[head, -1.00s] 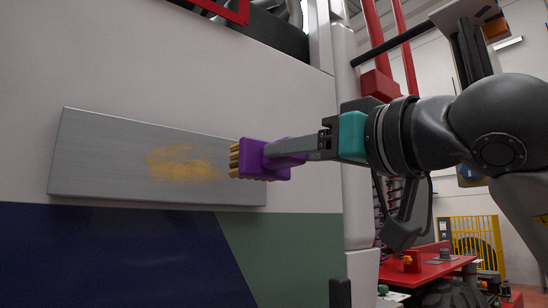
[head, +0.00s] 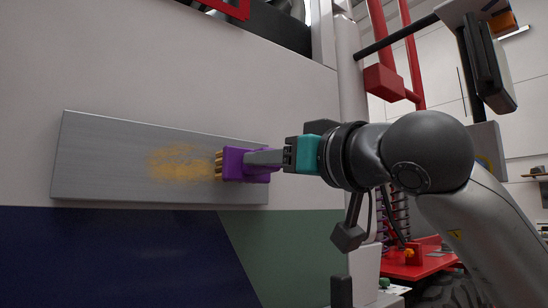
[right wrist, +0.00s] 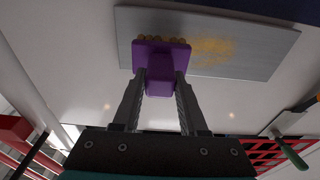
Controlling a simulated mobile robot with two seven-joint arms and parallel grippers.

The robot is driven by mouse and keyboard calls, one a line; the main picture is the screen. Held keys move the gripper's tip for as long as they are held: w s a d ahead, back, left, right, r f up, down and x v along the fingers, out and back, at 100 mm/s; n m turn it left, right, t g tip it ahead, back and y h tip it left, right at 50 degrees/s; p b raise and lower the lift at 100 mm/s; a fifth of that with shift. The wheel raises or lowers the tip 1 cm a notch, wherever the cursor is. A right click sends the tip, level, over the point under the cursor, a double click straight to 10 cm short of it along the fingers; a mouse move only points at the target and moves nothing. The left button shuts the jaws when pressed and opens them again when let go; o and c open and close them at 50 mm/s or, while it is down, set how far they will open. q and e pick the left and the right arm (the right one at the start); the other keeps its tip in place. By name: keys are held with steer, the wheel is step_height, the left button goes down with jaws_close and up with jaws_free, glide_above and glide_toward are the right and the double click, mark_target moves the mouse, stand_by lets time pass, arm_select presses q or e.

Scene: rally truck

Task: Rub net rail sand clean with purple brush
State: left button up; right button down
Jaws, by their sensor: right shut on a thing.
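The net rail (head: 100,158) is a flat grey metal panel on the white truck side. A patch of yellow-brown sand (head: 180,163) lies on its middle. My right gripper (head: 268,158) is shut on the purple brush (head: 236,165), whose tan bristles point left at the sand's right edge. I cannot tell whether the bristles touch the rail. In the right wrist view the fingers grip the purple brush (right wrist: 160,62), and the sand (right wrist: 212,50) shows beside it on the rail (right wrist: 255,62). My left gripper is not in view.
Below the rail the truck side is painted dark blue (head: 110,250) and green (head: 285,250). A red frame (head: 228,7) is above. A green-handled tool (right wrist: 290,152) shows in the right wrist view.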

mark_target(231, 160)
steer(key=shift+p+x, duration=0.3)
steer(key=shift+x, duration=0.6)
stand_by(0.4)
steer(key=shift+s+a+b, duration=0.55)
steer(key=shift+s+a, duration=0.45)
steer(key=shift+a, duration=0.25)
steer(key=shift+s+a+b, duration=1.4)
steer(key=shift+s+a, duration=1.75)
steer(key=shift+a, duration=1.4)
steer(key=shift+w+d, duration=1.05)
steer(key=shift+d, duration=0.45)
steer(key=shift+w+d, duration=1.05)
steer(key=shift+d, duration=0.4)
steer(key=shift+w+d, duration=1.1)
steer(key=shift+d, duration=0.4)
